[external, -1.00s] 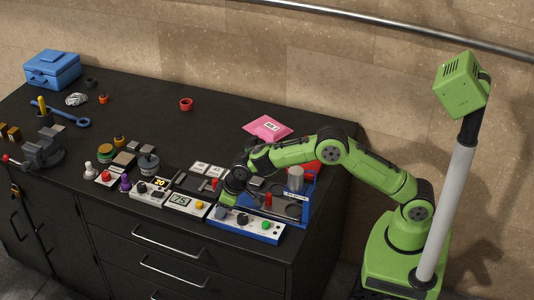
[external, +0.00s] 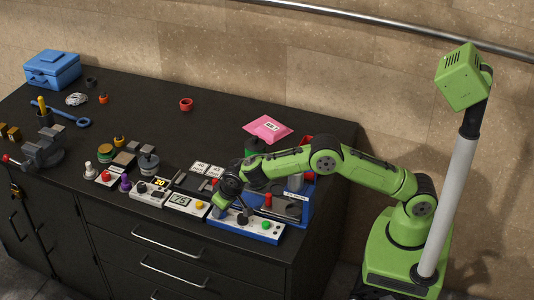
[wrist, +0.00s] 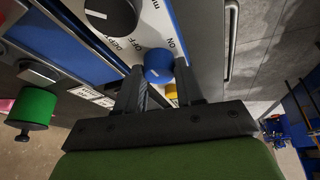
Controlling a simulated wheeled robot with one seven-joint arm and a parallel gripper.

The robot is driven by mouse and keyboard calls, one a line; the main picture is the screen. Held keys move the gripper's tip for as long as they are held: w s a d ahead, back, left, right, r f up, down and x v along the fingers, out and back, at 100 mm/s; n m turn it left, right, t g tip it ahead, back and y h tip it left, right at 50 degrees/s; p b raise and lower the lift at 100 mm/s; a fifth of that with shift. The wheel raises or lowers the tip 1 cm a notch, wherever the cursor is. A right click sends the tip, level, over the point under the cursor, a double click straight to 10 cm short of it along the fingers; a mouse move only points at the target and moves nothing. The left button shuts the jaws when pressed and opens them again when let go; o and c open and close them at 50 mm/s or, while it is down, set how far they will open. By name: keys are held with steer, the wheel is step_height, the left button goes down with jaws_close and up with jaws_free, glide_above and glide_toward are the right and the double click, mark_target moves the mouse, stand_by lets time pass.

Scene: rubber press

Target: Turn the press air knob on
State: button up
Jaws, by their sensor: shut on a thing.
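The press control panel (external: 262,233) is a white-topped box with a blue base at the counter's front right edge. In the wrist view a blue knob (wrist: 158,67) sits on the panel (wrist: 155,12), with the printed words OFF and ON near it. My gripper (wrist: 159,82) has one finger on each side of this blue knob and is shut on it. I cannot clearly read which way the knob points. In the external view my gripper (external: 219,202) reaches down to the panel's left end and hides the blue knob.
A black knob (external: 242,220) and a green knob (external: 266,225) are on the same panel. The blue press base (external: 302,217) lies just behind. A display box (external: 184,203) stands close on the left.

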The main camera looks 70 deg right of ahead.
steer(key=m+h+p, duration=0.1)
steer(key=m+p, duration=0.1)
steer(key=m+g+h+p, duration=0.1)
steer(key=m+p, duration=0.1)
steer(key=m, duration=0.1)
steer(key=shift+w+a+r, duration=0.15)
steer(key=shift+m+g, duration=0.5)
steer(key=shift+m, duration=0.9)
steer(key=shift+f+m+h, duration=0.2)
steer(key=shift+m+h, duration=0.1)
steer(key=shift+m, duration=0.1)
steer(key=o, duration=1)
steer(key=shift+r, duration=0.1)
steer(key=p+v, duration=1.1)
steer(key=v, duration=0.4)
steer(key=shift+w+a+r, duration=0.1)
steer(key=shift+r, duration=0.35)
